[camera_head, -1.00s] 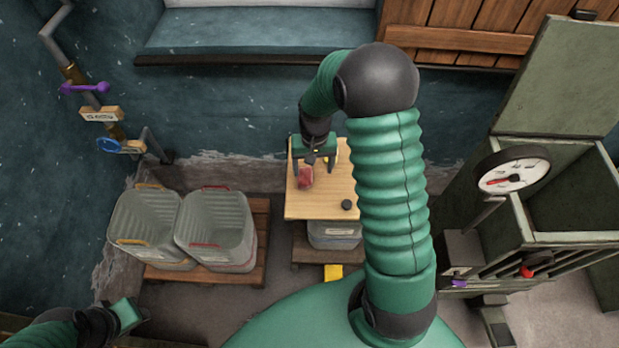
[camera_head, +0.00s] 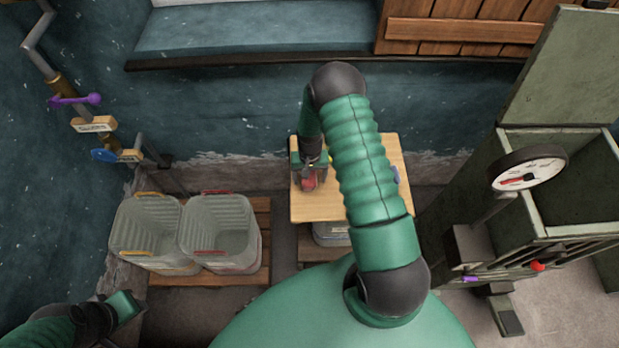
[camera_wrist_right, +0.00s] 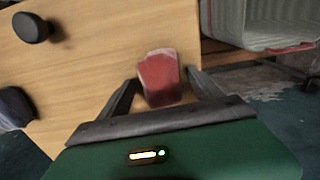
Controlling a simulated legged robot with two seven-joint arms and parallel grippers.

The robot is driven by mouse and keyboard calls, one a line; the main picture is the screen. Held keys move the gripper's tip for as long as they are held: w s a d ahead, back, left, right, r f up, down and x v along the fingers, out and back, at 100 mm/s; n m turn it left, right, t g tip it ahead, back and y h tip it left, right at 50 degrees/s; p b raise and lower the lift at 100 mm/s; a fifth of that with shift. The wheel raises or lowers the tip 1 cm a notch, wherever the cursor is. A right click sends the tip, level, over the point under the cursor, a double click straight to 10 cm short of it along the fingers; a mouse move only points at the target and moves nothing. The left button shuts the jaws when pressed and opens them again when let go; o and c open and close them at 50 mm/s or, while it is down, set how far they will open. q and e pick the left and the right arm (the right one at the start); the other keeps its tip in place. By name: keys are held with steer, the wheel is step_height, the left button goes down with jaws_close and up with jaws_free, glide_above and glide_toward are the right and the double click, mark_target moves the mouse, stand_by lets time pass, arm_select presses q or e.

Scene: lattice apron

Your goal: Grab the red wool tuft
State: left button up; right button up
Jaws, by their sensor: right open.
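The red wool tuft (camera_head: 309,183) lies on the light wooden table top, near its left side. In the right wrist view the tuft (camera_wrist_right: 159,78) is a blurred red and pinkish piece at the mouth of the open fingers. My right gripper (camera_head: 311,178) reaches down over it. In the wrist view its two fingers (camera_wrist_right: 160,88) stand apart, one on each side of the tuft's near end, with gaps showing. My left gripper (camera_head: 130,308) is at the lower left, far from the table; its jaws are too unclear to read.
The wooden table (camera_head: 320,210) also bears a dark round knob-like thing (camera_wrist_right: 31,27) and a bluish thing (camera_head: 396,174). Two clear bins (camera_head: 150,225) (camera_head: 218,225) stand on a pallet at left. A green cabinet with a gauge (camera_head: 527,168) stands at right.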

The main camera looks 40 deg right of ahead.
steer(key=shift+a, duration=0.15)
steer(key=shift+c, duration=0.4)
steer(key=shift+a, duration=0.1)
steer(key=c, duration=1.3)
